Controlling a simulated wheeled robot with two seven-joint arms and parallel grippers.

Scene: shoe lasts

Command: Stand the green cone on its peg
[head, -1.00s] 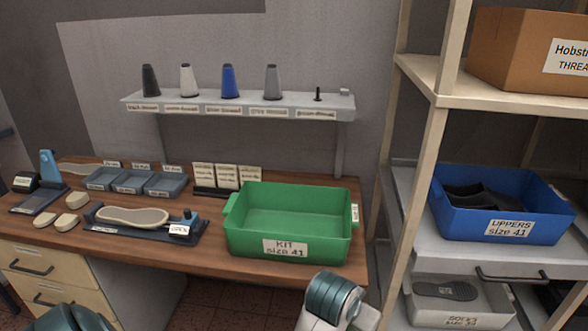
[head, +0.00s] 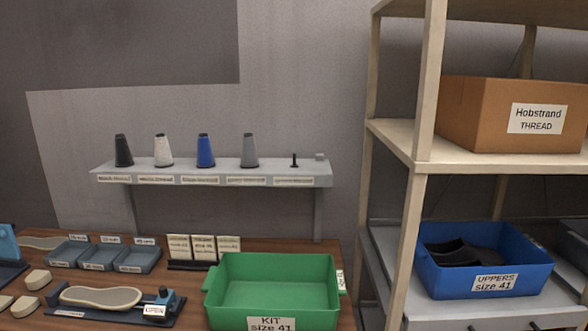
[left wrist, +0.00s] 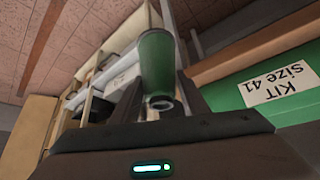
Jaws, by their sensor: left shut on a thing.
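The green cone (left wrist: 157,60) shows in the left wrist view between the fingers of my left gripper (left wrist: 158,88), which is shut on it. Its open round end points toward the camera. In the head view an empty dark peg (head: 294,160) stands at the right end of the grey wall shelf (head: 325,179), above a label too small to read surely. Left of it on the shelf stand a black cone (head: 123,151), a white cone (head: 163,150), a blue cone (head: 205,150) and a grey cone (head: 249,150), all upright. Neither gripper shows in the head view.
The green kit box (head: 275,290) stands on the wooden bench below the shelf. A wooden rack (head: 420,160) rises at the right, with a cardboard thread box (head: 470,110) and a blue uppers bin (head: 490,280). The air before the peg looks clear.

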